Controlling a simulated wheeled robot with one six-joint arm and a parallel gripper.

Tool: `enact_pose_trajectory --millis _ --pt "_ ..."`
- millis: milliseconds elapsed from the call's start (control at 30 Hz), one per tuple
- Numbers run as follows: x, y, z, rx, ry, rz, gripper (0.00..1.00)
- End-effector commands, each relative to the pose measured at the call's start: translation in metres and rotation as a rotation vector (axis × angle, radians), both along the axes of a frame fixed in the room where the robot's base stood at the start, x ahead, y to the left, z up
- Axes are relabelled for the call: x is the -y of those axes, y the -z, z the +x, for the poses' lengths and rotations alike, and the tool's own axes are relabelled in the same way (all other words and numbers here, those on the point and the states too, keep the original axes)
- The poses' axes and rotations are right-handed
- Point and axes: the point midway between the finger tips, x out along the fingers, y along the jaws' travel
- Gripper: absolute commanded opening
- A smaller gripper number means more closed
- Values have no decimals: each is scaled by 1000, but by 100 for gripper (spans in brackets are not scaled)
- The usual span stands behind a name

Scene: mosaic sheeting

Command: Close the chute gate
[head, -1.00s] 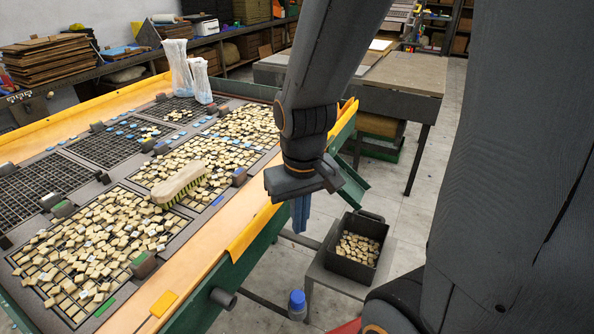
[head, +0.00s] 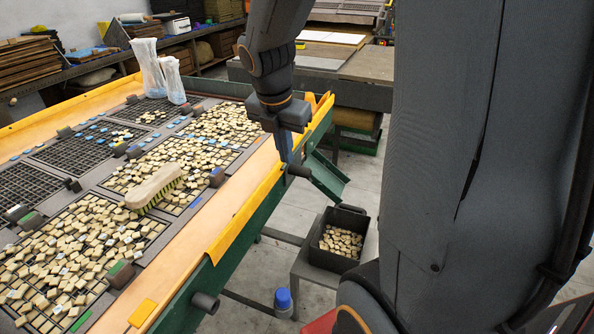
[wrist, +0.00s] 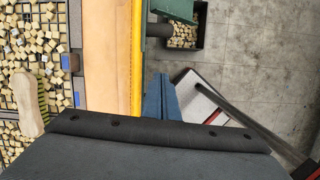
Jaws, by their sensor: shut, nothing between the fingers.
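My gripper (head: 287,158) has blue fingers pointing down, shut and empty. It is at the outer side of the table's yellow edge, and the same gripper shows in the wrist view (wrist: 161,97). The green chute (head: 327,178) slopes down and out from the table side, just right of my fingers. A dark round bar end (head: 298,171) sits beside the fingertips; I cannot tell if they touch.
A black bin of tiles (head: 340,240) stands on a low grey stand below the chute. The table carries grids of loose tiles (head: 75,250), a brush (head: 154,187) and clear bags (head: 150,67). A blue-capped bottle (head: 283,300) is below.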

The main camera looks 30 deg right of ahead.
Motion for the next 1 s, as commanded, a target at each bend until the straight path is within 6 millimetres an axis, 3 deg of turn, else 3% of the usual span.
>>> enact_pose_trajectory --millis 267,733,1000 --pt "8 9 6 -18 -91 -26 0" --pt "26 95 20 -18 -88 -24 0" --pt "51 102 40 -15 -87 -25 0"
